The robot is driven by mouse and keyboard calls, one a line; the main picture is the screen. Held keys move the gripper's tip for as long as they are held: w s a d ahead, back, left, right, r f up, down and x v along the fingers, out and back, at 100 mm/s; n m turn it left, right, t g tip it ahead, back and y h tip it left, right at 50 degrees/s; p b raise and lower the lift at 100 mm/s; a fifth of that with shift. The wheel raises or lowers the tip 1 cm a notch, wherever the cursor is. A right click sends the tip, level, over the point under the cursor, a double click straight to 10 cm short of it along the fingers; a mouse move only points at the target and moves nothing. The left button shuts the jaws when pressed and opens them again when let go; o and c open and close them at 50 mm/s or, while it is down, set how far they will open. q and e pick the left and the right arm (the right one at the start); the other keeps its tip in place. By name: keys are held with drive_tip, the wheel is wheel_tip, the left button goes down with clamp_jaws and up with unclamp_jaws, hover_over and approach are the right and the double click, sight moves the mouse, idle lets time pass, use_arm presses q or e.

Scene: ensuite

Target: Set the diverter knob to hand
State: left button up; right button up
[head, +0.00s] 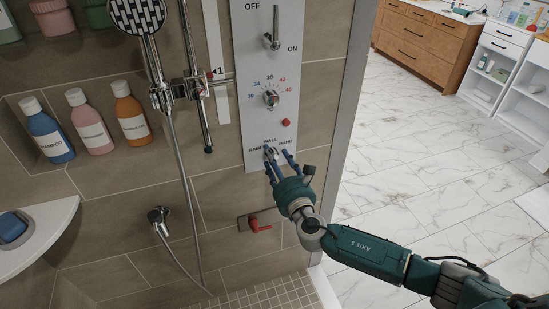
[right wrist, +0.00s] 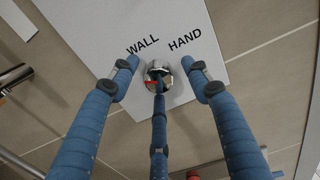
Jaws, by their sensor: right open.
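The diverter knob (head: 269,151) is a small chrome knob low on the white shower panel (head: 262,120), with the labels RAIN, WALL and HAND around it. In the right wrist view the knob (right wrist: 159,71) sits between my fingers, below the words WALL and HAND, with a red mark on it. My right gripper (head: 279,157) is open with blue fingers spread around the knob. It also shows in the right wrist view (right wrist: 159,66): two fingers are either side of the knob and the third overlaps its lower part. Contact cannot be told. My left gripper is out of view.
Above on the panel are a temperature dial (head: 271,99) and an OFF/ON lever (head: 271,41). A red-handled valve (head: 258,226) is below. The hand shower (head: 139,17) and its hose hang left. Bottles (head: 88,122) stand in a niche. Open floor lies right.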

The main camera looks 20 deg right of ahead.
drive_tip(key=shift+c, duration=1.2)
drive_tip(key=c, duration=0.9)
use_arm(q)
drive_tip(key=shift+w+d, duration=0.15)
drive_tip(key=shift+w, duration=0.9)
